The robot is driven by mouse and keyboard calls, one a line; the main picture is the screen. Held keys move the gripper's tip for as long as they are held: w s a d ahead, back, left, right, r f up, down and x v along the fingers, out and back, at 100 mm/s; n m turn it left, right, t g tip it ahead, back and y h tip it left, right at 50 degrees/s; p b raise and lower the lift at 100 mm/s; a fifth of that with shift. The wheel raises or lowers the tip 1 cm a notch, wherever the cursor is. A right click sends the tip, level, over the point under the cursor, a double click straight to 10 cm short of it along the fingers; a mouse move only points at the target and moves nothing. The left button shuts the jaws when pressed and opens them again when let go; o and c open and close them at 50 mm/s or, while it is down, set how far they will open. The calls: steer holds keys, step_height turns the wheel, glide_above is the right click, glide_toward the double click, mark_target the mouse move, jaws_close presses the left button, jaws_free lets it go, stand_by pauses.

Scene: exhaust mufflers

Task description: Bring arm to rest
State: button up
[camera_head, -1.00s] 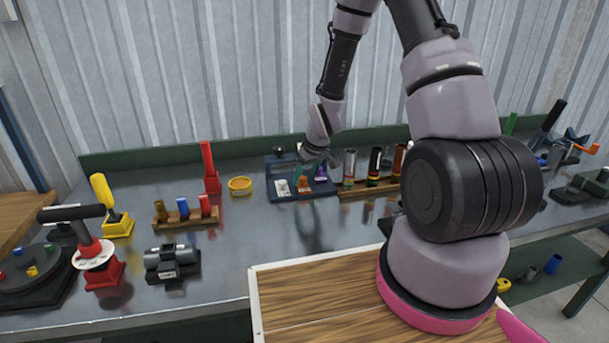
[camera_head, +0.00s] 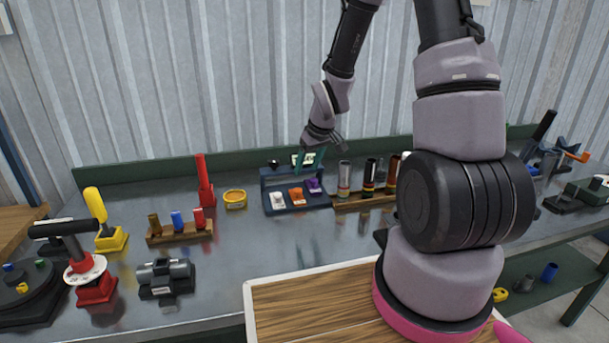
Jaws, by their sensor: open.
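My arm (camera_head: 458,125) rises from its pink-ringed base and bends over toward the back of the workbench. My gripper (camera_head: 310,158) hangs at the end of it, fingers pointing down, open, with nothing seen between the fingers. It is above the rear of a dark blue tray (camera_head: 270,183), which holds a white, an orange (camera_head: 296,196) and a purple piece (camera_head: 314,186). The fingers look apart from these pieces. A small pale display (camera_head: 301,159) behind the tray is partly hidden by the gripper.
A rack of tall cylinders (camera_head: 362,201) stands right of the tray. Left are a yellow ring (camera_head: 235,199), a red post (camera_head: 205,183), a rack of coloured cylinders (camera_head: 180,233) and a grey clamp (camera_head: 166,274). The bench middle (camera_head: 270,245) is clear.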

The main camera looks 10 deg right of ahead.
steer(key=shift+s+r, duration=0.1)
steer(key=shift+r, duration=0.2)
steer(key=s+d+r+m+t, duration=0.15)
steer(key=s+r, duration=0.25)
steer(key=r, duration=0.4)
steer(key=s+d+r+m, duration=0.1)
steer(key=s+r+m, duration=0.3)
steer(key=r, duration=0.5)
steer(key=s+d+r+m+t, duration=0.1)
steer(key=s+r, duration=0.4)
steer(key=r, duration=0.3)
steer(key=s+r+m, duration=0.2)
steer(key=s+r, duration=0.2)
steer(key=s, duration=0.4)
steer(key=shift+s+r+t, duration=0.3)
steer(key=shift+r+t, duration=0.05)
steer(key=shift+r, duration=0.05)
